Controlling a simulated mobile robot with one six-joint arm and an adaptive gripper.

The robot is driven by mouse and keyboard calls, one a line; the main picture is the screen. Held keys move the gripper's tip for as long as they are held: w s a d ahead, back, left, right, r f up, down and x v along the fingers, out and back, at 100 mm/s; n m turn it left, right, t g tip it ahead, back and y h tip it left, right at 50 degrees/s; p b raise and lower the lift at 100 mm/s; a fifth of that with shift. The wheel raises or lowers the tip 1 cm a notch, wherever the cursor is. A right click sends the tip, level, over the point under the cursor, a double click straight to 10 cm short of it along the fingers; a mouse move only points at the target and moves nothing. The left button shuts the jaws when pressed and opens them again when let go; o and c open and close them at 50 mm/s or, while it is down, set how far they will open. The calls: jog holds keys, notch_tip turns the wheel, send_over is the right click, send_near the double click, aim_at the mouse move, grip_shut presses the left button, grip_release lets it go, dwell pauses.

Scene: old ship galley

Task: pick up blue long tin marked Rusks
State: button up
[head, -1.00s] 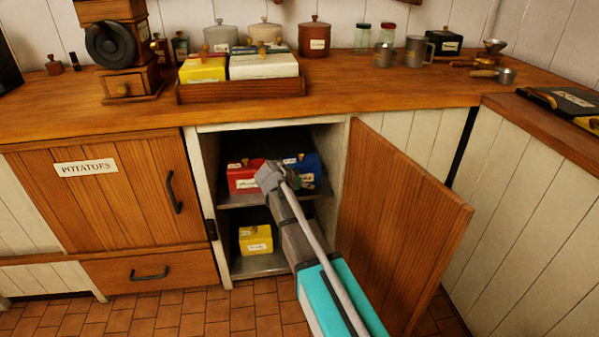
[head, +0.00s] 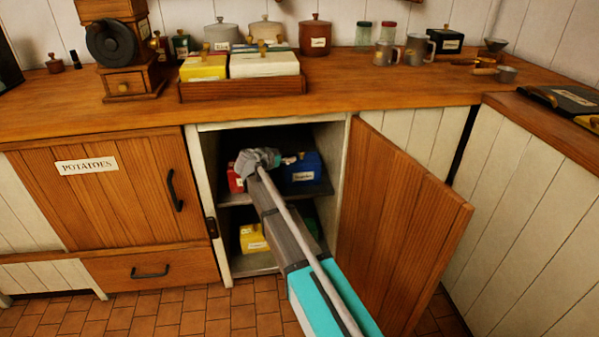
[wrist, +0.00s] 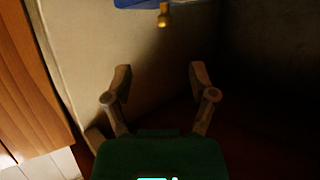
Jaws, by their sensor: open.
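The blue long tin (head: 304,174) stands on the upper shelf of the open cupboard, on the right side. Its pale label faces out, but the writing is too small to read surely. In the wrist view a strip of the blue tin (wrist: 140,3) shows at the top edge, with a brass-coloured knob below it. My gripper (wrist: 160,73) is open with nothing between its fingers, apart from the tin. In the head view the end of my arm is inside the cupboard opening, just left of the blue tin; the fingertips are hard to make out there.
A red tin (head: 235,180) on the upper shelf is mostly hidden behind my arm. A yellow tin (head: 254,240) stands on the lower shelf. The open cupboard door (head: 400,220) stands to the right of my arm. The counter (head: 390,90) is above the cupboard.

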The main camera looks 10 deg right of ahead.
aim_at(300, 152)
jog(key=b+x, duration=0.2)
jog(key=x, duration=0.5)
jog(key=shift+w+d+f+b, duration=0.2)
jog(key=shift+w+b, duration=0.1)
jog(key=shift+b, duration=0.05)
jog(key=shift+w, duration=0.1)
jog(key=x, duration=0.1)
jog(key=b+x, duration=0.1)
jog(key=x, duration=0.2)
jog(key=shift+w+a+f+b, duration=0.15)
jog(key=shift+w+a+b, duration=0.05)
jog(key=shift+w+b, duration=0.15)
jog(key=shift+w+d, duration=0.25)
jog(key=shift+d, duration=0.05)
grip_shut()
